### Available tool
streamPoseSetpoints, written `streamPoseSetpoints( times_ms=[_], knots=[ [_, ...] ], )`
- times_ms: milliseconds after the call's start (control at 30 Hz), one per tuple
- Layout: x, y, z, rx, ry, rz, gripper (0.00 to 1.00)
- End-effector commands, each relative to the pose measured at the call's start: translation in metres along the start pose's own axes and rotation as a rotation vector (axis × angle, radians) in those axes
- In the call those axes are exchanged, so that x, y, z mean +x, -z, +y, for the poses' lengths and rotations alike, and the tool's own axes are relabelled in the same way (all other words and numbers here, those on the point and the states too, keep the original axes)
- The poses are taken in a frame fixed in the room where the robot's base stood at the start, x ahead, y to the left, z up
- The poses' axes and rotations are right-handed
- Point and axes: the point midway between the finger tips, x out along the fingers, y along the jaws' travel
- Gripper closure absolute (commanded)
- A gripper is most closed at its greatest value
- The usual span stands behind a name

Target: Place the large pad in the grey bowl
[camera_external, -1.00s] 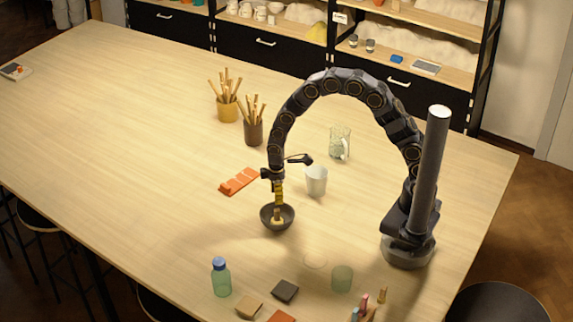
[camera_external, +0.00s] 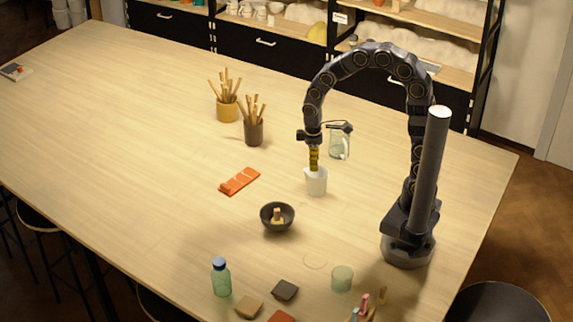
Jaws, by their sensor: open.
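The grey bowl (camera_external: 266,222) stands upright on the table, dark grey and round. A small tan, blocky thing (camera_external: 277,215) lies inside it; I cannot tell for sure whether it is the large pad. My gripper (camera_external: 314,168) is open, to the upper right of the bowl and apart from it. Its fingertips point down and overlap the rim of a white cup (camera_external: 316,184) in the picture; I cannot tell whether they touch it. Near the front edge lie a tan pad (camera_external: 249,307), a dark grey pad (camera_external: 284,290) and a partly cut-off orange pad (camera_external: 281,317).
A glass jug (camera_external: 340,143) and two brush pots (camera_external: 228,109) (camera_external: 254,132) stand farther back. A green bottle (camera_external: 221,278) and a pale green tumbler (camera_external: 341,279) stand in front. The table's left is mostly clear.

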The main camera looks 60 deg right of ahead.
Motion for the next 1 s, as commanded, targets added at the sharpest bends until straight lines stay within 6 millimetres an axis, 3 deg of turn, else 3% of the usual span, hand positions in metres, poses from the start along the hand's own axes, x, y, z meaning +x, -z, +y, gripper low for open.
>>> streamPoseSetpoints(
  times_ms=[33, 200, 333, 500, 700, 1000],
  knots=[
    [-0.014, -0.019, 0.001, 0.048, 0.000, 0.002, 0.61],
    [-0.044, -0.086, -0.006, 0.208, 0.010, -0.031, 0.61],
    [-0.056, -0.134, -0.017, 0.325, 0.019, -0.054, 0.61],
    [-0.062, -0.177, -0.030, 0.435, 0.030, -0.078, 0.61],
    [-0.062, -0.194, -0.037, 0.483, 0.036, -0.089, 0.61],
    [-0.062, -0.194, -0.037, 0.482, 0.036, -0.091, 0.61]
  ],
)
